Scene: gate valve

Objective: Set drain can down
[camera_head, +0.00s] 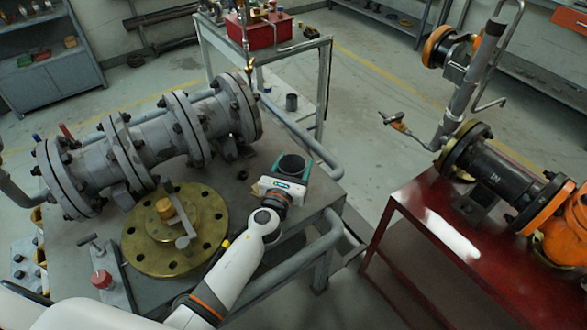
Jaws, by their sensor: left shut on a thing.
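The drain can (292,167) is a small open-topped can with a dark inside and a greenish side. It appears at the right end of the grey workbench (262,170), near its edge. My left gripper (282,187) comes up from the bottom left and is shut on the can at its near side. The gripper body hides the can's lower part, so I cannot tell whether its bottom touches the bench. My right gripper is not in view.
A grey flanged valve pipe (150,145) lies along the back of the bench. A brass flange disc (150,245) with a bar on it lies left of my arm. A red bench (440,240) with black-and-orange piping stands at right, across a gap.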

